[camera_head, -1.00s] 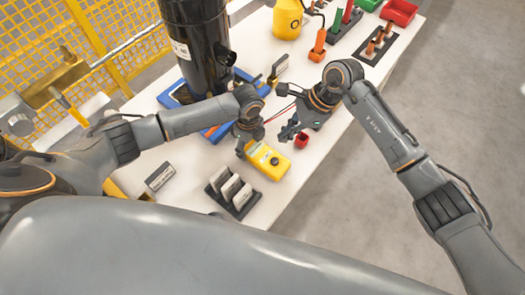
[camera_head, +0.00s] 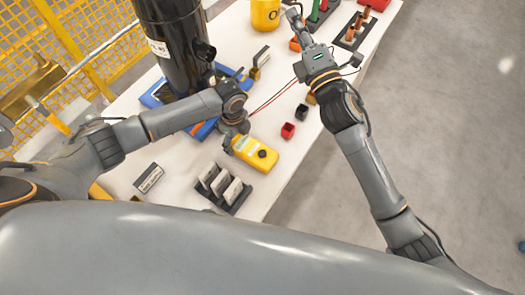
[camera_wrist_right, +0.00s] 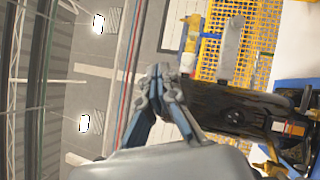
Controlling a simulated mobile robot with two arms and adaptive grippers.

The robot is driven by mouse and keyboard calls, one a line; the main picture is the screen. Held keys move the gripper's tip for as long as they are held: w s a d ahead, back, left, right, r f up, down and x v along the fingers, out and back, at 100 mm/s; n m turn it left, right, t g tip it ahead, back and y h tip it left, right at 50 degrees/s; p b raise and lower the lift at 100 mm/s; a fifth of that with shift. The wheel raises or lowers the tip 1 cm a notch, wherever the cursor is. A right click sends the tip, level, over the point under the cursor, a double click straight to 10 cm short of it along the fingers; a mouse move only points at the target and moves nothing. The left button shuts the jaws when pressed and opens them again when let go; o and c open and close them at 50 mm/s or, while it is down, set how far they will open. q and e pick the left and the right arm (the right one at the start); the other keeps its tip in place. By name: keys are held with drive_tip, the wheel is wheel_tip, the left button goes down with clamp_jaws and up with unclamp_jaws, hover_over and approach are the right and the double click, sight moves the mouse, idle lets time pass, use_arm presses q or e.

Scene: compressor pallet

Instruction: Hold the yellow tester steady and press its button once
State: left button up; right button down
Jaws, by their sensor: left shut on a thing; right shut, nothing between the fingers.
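The yellow tester (camera_head: 262,157) lies on the white table, with a dark round button or knob on its upper face. My left gripper (camera_head: 232,145) is shut on the tester's left end, and its fingers are partly hidden by its own wrist. My right gripper (camera_head: 296,18) is shut and empty, well beyond the tester toward the back of the table. In the right wrist view its closed fingertips (camera_wrist_right: 158,82) show with nothing between them. The tester is not visible in that view.
A black cylinder (camera_head: 173,40) stands on a blue pallet (camera_head: 205,131) at the left. A red cup (camera_head: 288,130) and a black cup (camera_head: 301,112) stand right of the tester. A dark rack (camera_head: 224,188) with pale plates is in front. Red leads (camera_head: 273,98) run behind the tester.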

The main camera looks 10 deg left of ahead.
wheel_tip(320, 180, down, 6)
drive_tip(key=m+g+h, duration=0.1)
drive_tip(key=m+h, duration=0.3)
drive_tip(key=m, duration=0.2)
drive_tip(key=m+g+h, duration=0.2)
drive_tip(key=m+g, duration=0.2)
drive_tip(key=g, duration=0.6)
hover_over(264, 155)
wheel_tip(264, 155, down, 16)
drive_tip(key=shift+s+r, duration=0.1)
drive_tip(key=shift+f, duration=4.4)
drive_tip(key=shift+f, duration=0.1)
drive_tip(key=shift+f, duration=0.3)
